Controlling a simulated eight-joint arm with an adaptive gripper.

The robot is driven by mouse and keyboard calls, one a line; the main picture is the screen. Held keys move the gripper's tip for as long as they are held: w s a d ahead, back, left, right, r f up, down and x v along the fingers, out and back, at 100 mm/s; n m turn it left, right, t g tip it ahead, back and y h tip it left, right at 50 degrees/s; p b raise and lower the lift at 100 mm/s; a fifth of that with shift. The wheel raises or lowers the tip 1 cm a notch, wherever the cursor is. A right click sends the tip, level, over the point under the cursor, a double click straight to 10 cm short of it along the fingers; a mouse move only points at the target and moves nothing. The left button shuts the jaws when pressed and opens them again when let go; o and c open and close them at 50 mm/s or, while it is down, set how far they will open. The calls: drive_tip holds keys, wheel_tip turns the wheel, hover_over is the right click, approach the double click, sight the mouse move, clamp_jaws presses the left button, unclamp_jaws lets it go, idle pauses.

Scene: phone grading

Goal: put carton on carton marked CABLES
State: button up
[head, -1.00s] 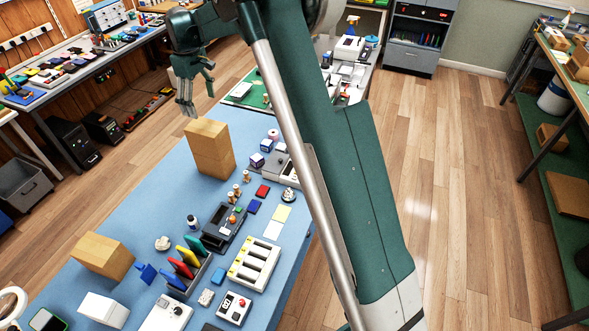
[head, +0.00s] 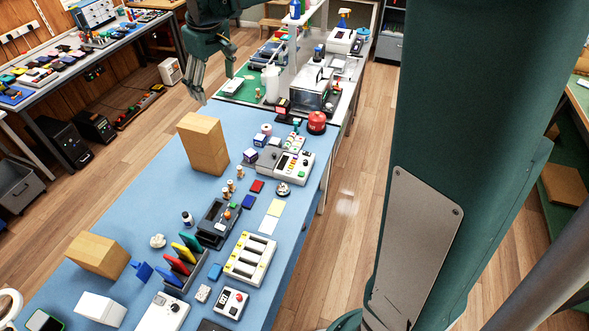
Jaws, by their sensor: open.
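Two brown cartons stand stacked on the blue table: an upper carton (head: 199,130) rests on a lower carton (head: 209,162), with a seam between them. Another brown carton (head: 97,254) lies apart at the near left of the table. No CABLES marking is readable on any of them from this view. My gripper (head: 197,97) is open and empty. In the picture it shows above the stack, apart from it.
The blue table (head: 130,210) has bare room around the stack's left side. A card rack (head: 182,262), a black tray (head: 217,220), a white battery holder (head: 249,259) and a white box (head: 101,309) crowd its near and right parts. A green mat (head: 236,87) lies beyond.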

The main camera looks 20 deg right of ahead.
drive_tip(key=s+d+r+m+t, duration=0.1)
drive_tip(key=s+d+m, duration=0.15)
drive_tip(key=s, duration=0.75)
drive_tip(key=s+d+r+m+t, duration=0.1)
drive_tip(key=s+d+r, duration=0.15)
drive_tip(key=s, duration=0.75)
drive_tip(key=s+d+f+m+t, duration=0.1)
drive_tip(key=s+f, duration=0.3)
drive_tip(key=s, duration=0.5)
drive_tip(key=s+d+f+m+t, duration=0.1)
drive_tip(key=s+d+f, duration=0.2)
drive_tip(key=s, duration=0.6)
drive_tip(key=shift+f+t, duration=0.4)
drive_tip(key=shift+f, duration=0.3)
